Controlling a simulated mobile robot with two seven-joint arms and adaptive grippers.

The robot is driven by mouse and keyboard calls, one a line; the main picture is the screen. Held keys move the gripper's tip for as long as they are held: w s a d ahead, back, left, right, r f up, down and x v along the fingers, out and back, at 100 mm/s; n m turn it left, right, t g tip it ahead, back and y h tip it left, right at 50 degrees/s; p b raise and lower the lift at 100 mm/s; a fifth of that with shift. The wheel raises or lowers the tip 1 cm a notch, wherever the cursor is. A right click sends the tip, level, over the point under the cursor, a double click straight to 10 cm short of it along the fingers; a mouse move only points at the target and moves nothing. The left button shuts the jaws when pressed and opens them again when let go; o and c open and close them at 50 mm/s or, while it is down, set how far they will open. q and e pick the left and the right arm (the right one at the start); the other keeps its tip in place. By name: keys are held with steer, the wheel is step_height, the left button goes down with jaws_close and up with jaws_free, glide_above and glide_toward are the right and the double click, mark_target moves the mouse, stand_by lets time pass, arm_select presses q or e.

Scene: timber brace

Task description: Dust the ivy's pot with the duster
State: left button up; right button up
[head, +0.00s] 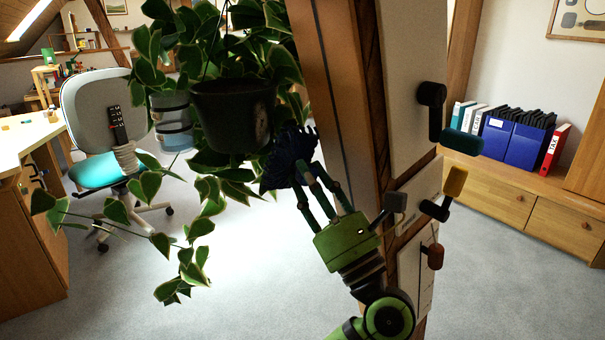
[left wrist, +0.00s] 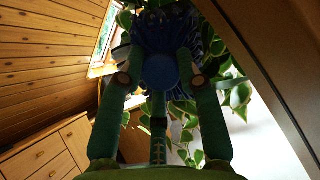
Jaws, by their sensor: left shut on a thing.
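The ivy's dark pot (head: 232,114) hangs beside the timber brace in the head view, with variegated ivy (head: 262,62) above it and trailing below. My left gripper (head: 312,180) is shut on the duster (head: 290,157), whose dark blue head is at the pot's lower right side. The head looks very near the pot; I cannot tell whether they touch. In the left wrist view the blue duster (left wrist: 160,70) is between the two fingers, with ivy leaves (left wrist: 237,95) behind it. The pot is not clearly visible there. My right gripper is not in view.
The timber brace (head: 335,75) stands just right of the pot. Coloured hooks (head: 462,142) stick out from the white panel beside it. A chair (head: 97,120) and desk (head: 30,140) are at left. Binders (head: 512,138) sit on a low cabinet at right. Open carpet lies below.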

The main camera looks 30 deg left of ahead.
arm_select(q)
steer(key=shift+s+d, duration=0.1)
steer(key=shift+d, duration=0.05)
stand_by(0.4)
steer(key=shift+w+a+r, duration=0.15)
steer(key=shift+w+a, duration=0.05)
steer(key=shift+a, duration=0.2)
steer(key=shift+w+a+r+p, duration=0.2)
steer(key=shift+w+a+p, duration=0.25)
steer(key=shift+a, duration=0.6)
steer(key=shift+w+a+r+p, duration=0.2)
steer(key=shift+w+a+p, duration=0.25)
steer(key=shift+a, duration=0.55)
steer(key=shift+w+a+r+p, duration=0.2)
steer(key=shift+w+a+p, duration=0.2)
steer(key=shift+a, duration=0.65)
steer(key=shift+w+a+r+p, duration=0.1)
steer(key=shift+w+a+p, duration=0.1)
steer(key=shift+a, duration=0.25)
steer(key=shift+w+a+r+p, duration=0.1)
steer(key=shift+w+a+p, duration=0.05)
steer(key=shift+a, duration=0.3)
